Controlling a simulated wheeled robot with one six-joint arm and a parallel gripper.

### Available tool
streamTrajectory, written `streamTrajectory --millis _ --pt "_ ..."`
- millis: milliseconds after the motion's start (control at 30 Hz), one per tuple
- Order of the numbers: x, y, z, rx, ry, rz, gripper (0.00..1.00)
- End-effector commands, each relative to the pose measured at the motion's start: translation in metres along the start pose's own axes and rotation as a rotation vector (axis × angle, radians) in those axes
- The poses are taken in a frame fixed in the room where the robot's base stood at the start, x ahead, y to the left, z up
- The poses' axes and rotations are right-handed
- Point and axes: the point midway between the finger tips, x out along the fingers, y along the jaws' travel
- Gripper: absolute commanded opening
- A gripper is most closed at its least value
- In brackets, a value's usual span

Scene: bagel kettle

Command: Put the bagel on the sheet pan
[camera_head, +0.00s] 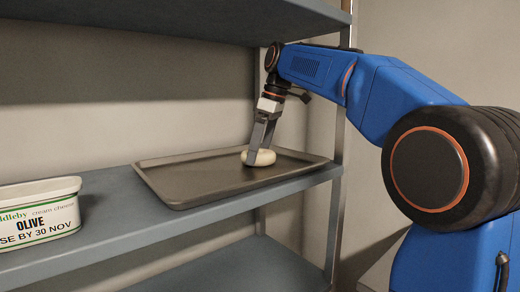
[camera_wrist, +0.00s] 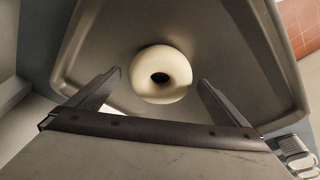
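The pale, round bagel (camera_head: 265,158) lies flat on the right part of the dark sheet pan (camera_head: 190,178). In the wrist view the bagel (camera_wrist: 160,54) shows its centre hole, with the pan (camera_wrist: 225,50) beneath it. My gripper (camera_head: 254,157) reaches down to the bagel from above. In the wrist view my gripper (camera_wrist: 161,77) has its fingers spread, one on each side of the bagel, with a visible gap on both sides. It is open. In the head view the fingers hide part of the bagel.
The pan rests on a grey-blue shelf (camera_head: 105,232). Another shelf (camera_head: 180,18) hangs above, and a metal post (camera_head: 337,190) stands at the right. The rest of the pan is bare.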

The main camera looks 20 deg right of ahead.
Motion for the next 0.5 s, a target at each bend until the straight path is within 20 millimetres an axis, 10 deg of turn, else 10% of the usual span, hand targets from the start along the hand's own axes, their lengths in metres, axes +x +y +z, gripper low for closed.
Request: streamTrajectory --millis 500 --pt "-0.036 0.000 0.007 0.003 0.000 0.001 0.99"
